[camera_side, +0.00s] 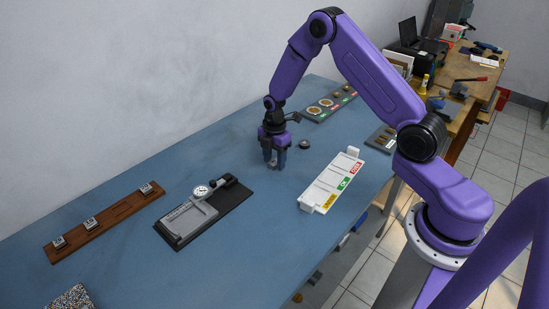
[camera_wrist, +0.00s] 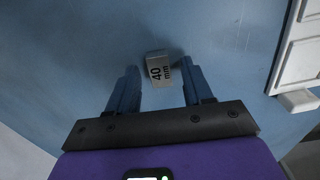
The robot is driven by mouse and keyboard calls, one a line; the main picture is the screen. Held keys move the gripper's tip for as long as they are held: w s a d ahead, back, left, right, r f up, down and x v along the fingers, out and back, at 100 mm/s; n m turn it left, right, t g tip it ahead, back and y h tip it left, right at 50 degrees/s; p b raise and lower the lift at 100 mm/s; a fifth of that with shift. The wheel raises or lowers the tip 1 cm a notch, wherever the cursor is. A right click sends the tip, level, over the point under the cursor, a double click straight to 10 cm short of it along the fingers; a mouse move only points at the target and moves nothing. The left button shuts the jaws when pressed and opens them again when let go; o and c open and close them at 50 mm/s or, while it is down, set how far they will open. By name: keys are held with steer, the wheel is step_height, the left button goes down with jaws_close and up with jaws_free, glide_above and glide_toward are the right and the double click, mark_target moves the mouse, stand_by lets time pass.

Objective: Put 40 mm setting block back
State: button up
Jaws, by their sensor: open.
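The 40 mm setting block (camera_wrist: 158,69) is a small grey block marked "40 mm" on the blue table. In the wrist view it sits between the tips of my open gripper (camera_wrist: 160,76), closer to the right finger; I cannot tell whether it touches it. A bare stretch lies between the first two.
A dial gauge fixture (camera_side: 197,217) on a black base stands between rack and gripper. A white tray (camera_side: 331,184) with coloured labels lies right of the gripper, and a small dark round part (camera_side: 304,144) is close by. A speckled block (camera_side: 70,299) is at the near edge.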

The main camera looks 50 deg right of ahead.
mark_target(274, 162)
step_height(274, 162, up, 12)
steer(key=s+a+r+m, duration=0.1)
steer(key=s+a+r, duration=0.3)
steer(key=s+a, duration=0.3)
steer(key=s+a+r+m, duration=0.1)
steer(key=s+a+r, duration=0.2)
steer(key=s, duration=0.5)
steer(key=s+a+r+m, duration=0.2)
steer(key=s+a, duration=0.2)
steer(key=s, duration=0.4)
steer(key=s+d+m, duration=0.1)
steer(key=s+d, duration=0.1)
steer(key=s, duration=0.9)
steer(key=shift+s+d+r, duration=0.25)
steer(key=shift+d+r, duration=0.05)
steer(key=shift+d, duration=0.1)
